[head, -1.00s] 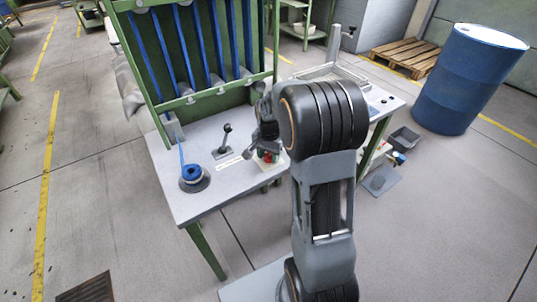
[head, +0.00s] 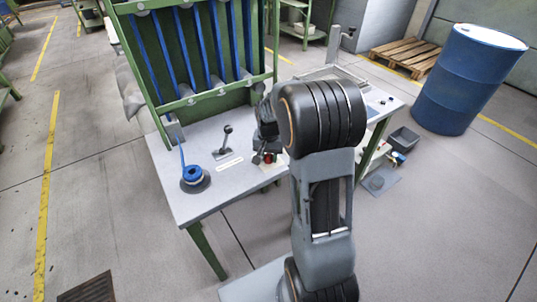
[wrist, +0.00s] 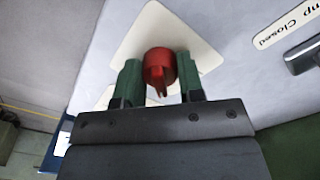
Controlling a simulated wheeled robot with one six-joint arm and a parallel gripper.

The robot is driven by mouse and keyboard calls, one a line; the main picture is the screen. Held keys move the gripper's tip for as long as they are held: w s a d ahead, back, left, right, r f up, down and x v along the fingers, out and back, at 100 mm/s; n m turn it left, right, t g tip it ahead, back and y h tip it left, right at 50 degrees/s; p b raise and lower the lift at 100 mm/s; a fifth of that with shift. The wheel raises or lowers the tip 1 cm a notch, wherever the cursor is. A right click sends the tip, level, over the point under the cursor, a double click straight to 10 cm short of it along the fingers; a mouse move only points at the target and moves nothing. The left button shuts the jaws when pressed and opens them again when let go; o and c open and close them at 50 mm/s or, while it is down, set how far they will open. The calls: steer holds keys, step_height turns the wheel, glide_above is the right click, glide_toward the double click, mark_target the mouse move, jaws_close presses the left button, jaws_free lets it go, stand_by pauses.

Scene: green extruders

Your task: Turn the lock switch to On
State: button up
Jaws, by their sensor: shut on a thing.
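The lock switch is a red rotary knob (wrist: 160,62) on a pale square plate (wrist: 165,22), seen in the wrist view. In the head view the red knob (head: 268,158) shows small on the grey table, partly hidden by my arm. My gripper (wrist: 159,77) has its two green fingers on either side of the knob and is shut on it. The gripper also shows in the head view (head: 262,157), dark and partly hidden behind my arm. Any On or Off marking on the plate is hidden or too small to read.
A black lever (head: 226,138) stands left of the knob on the table (head: 208,208), with a white label (head: 229,164) near it. A blue round piece (head: 192,174) sits farther left. A green rack with blue strips (head: 187,45) rises behind. A blue barrel (head: 464,80) stands at right.

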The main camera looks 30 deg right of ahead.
steer(key=n, duration=0.4)
steer(key=shift+p, duration=0.4)
steer(key=shift+n, duration=2.1)
steer(key=o, duration=0.9)
steer(key=shift+r, duration=0.1)
step_height(320, 180, up, 14)
steer(key=shift+f+p, duration=0.15)
steer(key=shift+p, duration=0.85)
